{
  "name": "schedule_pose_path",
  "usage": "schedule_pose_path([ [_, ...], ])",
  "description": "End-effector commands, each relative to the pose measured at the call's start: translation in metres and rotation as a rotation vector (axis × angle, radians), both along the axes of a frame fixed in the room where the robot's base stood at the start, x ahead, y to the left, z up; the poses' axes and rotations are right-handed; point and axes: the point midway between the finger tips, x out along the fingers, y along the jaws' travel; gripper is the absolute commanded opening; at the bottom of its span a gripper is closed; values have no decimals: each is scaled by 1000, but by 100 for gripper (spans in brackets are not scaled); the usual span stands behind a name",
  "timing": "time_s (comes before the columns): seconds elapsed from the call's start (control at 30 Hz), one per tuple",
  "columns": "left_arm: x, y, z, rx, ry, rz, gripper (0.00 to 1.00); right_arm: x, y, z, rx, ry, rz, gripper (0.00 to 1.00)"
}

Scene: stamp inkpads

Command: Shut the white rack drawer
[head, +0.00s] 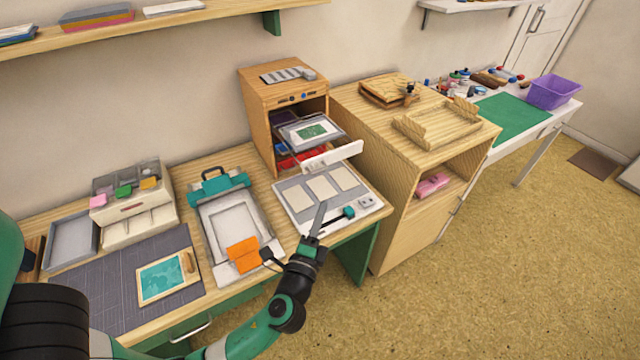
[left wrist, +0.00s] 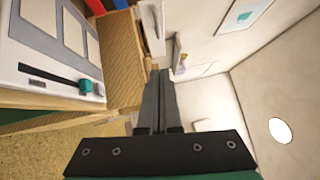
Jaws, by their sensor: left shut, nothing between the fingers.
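The white rack drawer (head: 333,156) is pulled out of the wooden rack cabinet (head: 268,98) on the table. A grey-framed tray with a green card (head: 312,131) sits above the drawer's white front, and red and blue items show inside the cabinet. My left gripper (head: 321,207) is in front of and below the drawer, over the flat white board, apart from the drawer front. Its fingers are together and empty; they also show shut in the left wrist view (left wrist: 159,78). My right gripper is not in view.
The white board (head: 290,195) with a teal slider lies below the drawer. A teal-clamped press frame (head: 222,215) stands to its left. A taller wooden cabinet (head: 400,200) stands close on the right. Open floor lies in front.

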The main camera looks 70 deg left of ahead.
Motion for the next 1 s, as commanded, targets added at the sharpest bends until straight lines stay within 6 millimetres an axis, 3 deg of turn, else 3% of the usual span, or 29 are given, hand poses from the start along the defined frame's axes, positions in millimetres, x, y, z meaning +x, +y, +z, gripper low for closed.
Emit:
schedule_pose_path([
  [0.23, 35, 43, 7, 1, -3, 5, 0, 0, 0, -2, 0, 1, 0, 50],
  [0.4, 32, 69, 12, 1, 0, 5, 0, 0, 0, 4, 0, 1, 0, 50],
  [0.6, 31, 80, 13, 1, 0, 0, 0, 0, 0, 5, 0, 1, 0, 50],
  [1.0, 33, 81, 13, 1, 0, -3, 0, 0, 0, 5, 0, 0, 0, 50],
])
